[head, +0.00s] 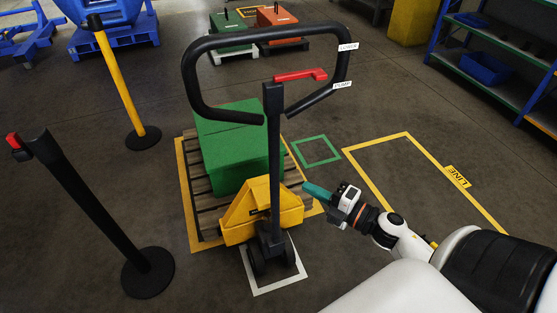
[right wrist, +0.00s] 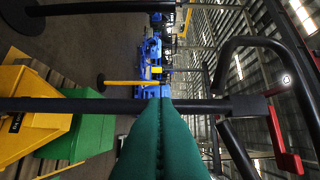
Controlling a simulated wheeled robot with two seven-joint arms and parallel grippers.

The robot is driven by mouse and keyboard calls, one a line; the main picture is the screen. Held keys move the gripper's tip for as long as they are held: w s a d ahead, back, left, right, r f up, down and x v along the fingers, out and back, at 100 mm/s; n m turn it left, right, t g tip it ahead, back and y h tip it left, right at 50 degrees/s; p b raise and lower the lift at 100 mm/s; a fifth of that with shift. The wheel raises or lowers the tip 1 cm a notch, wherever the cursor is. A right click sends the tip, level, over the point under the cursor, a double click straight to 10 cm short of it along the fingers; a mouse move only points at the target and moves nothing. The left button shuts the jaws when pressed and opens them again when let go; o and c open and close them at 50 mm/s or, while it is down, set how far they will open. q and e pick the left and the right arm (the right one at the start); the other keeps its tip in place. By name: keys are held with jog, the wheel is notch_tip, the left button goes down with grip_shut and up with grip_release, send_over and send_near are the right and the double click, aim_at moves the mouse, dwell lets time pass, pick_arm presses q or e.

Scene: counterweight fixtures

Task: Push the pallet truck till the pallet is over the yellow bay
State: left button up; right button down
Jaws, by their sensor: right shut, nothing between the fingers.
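The pallet truck has a yellow body (head: 262,207), a black upright tiller (head: 274,150) with a looped handle (head: 190,80), and a red lever (head: 300,75). Its forks are hidden under a wooden pallet (head: 205,215) bearing green boxes (head: 235,145). The pallet stands within one yellow floor outline (head: 188,200). Another yellow-outlined bay (head: 375,141), marked LINE, lies empty to the right. My right gripper (head: 306,187) is shut and empty, right of the tiller. In the right wrist view its teal fingertips (right wrist: 161,97) overlap the tiller (right wrist: 80,104); contact cannot be told. My left gripper is out of view.
A white floor square (head: 275,290) lies around the truck's wheels. A small green square (head: 316,163) is right of the pallet. Black (head: 90,205) and yellow (head: 118,85) barrier posts stand left. Shelving (head: 490,75) stands far right.

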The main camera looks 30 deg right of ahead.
jog(key=w+a+p, duration=0.1)
jog(key=w, duration=1)
jog(key=shift+w, duration=0.15)
